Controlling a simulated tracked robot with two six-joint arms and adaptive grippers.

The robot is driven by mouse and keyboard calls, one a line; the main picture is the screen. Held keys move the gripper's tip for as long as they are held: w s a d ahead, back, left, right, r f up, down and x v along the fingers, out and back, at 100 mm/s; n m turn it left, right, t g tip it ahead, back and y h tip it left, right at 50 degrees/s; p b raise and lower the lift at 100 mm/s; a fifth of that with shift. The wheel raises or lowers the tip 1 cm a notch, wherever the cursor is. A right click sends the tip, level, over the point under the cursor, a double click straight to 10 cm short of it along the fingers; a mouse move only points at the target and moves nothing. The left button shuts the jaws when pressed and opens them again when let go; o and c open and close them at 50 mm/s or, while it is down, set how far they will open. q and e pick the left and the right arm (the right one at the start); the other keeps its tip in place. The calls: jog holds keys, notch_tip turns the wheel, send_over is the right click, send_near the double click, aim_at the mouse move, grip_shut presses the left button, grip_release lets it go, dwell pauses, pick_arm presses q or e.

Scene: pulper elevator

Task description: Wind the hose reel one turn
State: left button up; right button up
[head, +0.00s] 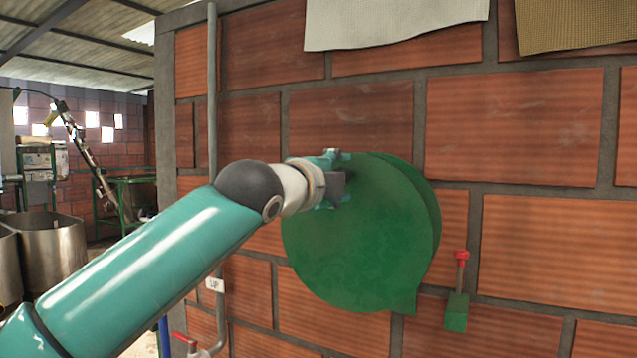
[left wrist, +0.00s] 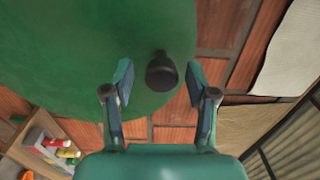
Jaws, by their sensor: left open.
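The hose reel shows as a green disc (head: 370,250) on the brick wall, with a second green disc edge behind it. It also fills the upper left of the left wrist view (left wrist: 80,50). A dark knob (left wrist: 162,73) sticks out near the reel's rim in the left wrist view. My left gripper (left wrist: 160,78) is open, with one finger on each side of the knob and visible gaps to it. In the head view my left gripper (head: 333,180) is at the reel's upper part and hides the knob there. My right gripper is out of view.
A red-topped green fitting (head: 457,295) is on the wall right of the reel. A grey pipe (head: 213,110) runs up the wall at left, with a red-handled tap (head: 188,342) low down. Cloths (head: 392,22) hang above. Metal vats (head: 50,250) stand far left.

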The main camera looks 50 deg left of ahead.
pick_arm(q)
jog(key=v, duration=1.1)
jog(key=shift+s, duration=0.2)
jog(key=shift+w+f, duration=0.1)
jog(key=shift+f, duration=0.1)
